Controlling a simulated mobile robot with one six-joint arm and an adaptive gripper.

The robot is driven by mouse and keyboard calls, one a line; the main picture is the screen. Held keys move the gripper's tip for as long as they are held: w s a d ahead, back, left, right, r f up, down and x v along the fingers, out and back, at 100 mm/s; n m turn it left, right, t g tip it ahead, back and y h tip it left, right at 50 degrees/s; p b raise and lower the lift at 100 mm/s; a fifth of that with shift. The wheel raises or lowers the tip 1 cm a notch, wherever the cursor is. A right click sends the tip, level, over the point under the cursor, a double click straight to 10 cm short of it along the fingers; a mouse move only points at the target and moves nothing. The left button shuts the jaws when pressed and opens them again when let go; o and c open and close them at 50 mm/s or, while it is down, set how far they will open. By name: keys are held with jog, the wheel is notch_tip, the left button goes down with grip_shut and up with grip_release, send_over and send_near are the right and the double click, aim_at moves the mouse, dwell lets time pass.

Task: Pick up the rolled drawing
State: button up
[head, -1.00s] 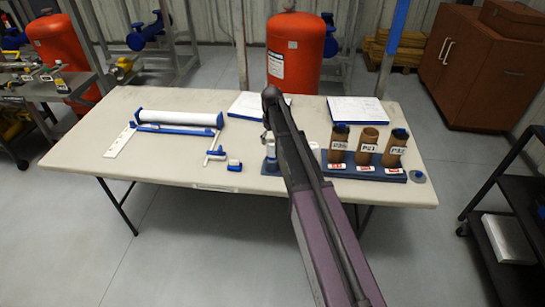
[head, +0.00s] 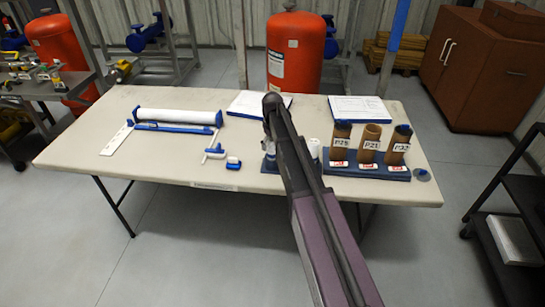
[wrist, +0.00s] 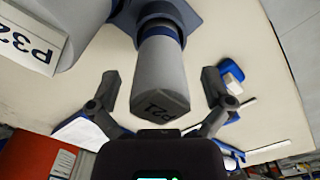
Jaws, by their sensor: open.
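In the wrist view, a pale grey rolled drawing (wrist: 160,72) with a dark blue band and the mark P21 stands on a blue base (wrist: 187,18). My gripper (wrist: 160,90) is open, with one finger on each side of this roll and visible gaps between. A second pale roll (wrist: 85,25) with a P32 label is close at the upper left. In the head view, my arm hides the gripper and most of the rolls. Only a white edge of one roll (head: 313,148) shows beside the arm.
Brown labelled tubes (head: 370,143) stand in a blue rack (head: 375,168) right of my arm. A white roll in a blue-ended holder (head: 180,115) lies on the table (head: 110,175) at left. Flat drawings (head: 360,108) lie at the back. A black cart (head: 515,215) stands at right.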

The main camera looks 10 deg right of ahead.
jog(key=shift+f, duration=0.3)
jog(key=shift+c, duration=0.2)
jog(key=c, duration=1.2)
